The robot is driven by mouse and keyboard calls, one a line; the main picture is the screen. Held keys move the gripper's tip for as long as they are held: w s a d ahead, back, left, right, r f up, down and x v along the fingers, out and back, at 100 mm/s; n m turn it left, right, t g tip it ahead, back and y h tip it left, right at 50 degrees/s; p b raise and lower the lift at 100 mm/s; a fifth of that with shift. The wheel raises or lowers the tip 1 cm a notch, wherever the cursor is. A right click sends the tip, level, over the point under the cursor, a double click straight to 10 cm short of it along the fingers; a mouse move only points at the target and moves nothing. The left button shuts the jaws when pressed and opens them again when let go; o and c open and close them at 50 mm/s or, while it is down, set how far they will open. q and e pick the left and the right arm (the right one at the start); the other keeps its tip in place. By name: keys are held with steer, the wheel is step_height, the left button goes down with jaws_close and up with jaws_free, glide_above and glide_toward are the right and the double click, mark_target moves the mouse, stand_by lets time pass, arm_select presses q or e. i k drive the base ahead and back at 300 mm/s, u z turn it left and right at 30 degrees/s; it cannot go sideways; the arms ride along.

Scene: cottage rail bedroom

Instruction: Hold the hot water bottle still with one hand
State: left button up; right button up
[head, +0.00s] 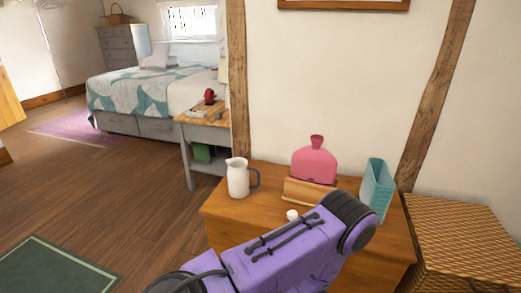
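The pink hot water bottle (314,165) stands upright, neck up, at the back of a wooden cabinet top (222,207), near the wall. Its lower part is hidden behind a wooden holder or block (307,193); I cannot tell how it is supported. A white jug (238,180) with a dark handle stands to its left. A small white round thing (292,214) lies in front of the holder, partly hidden by my purple arm. That arm crosses the front of the cabinet, and neither gripper shows. Nothing of mine visibly touches the bottle.
A teal upright container (377,189) stands right of the bottle. A woven chest (465,235) is right of the cabinet. A side table (205,120) with a red object (209,96) and a bed (145,92) are at back left. The wooden floor on the left is open.

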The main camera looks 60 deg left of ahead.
mark_target(314, 164)
steer(key=u, duration=0.8)
steer(key=i, duration=0.7)
steer(key=u, duration=0.7)
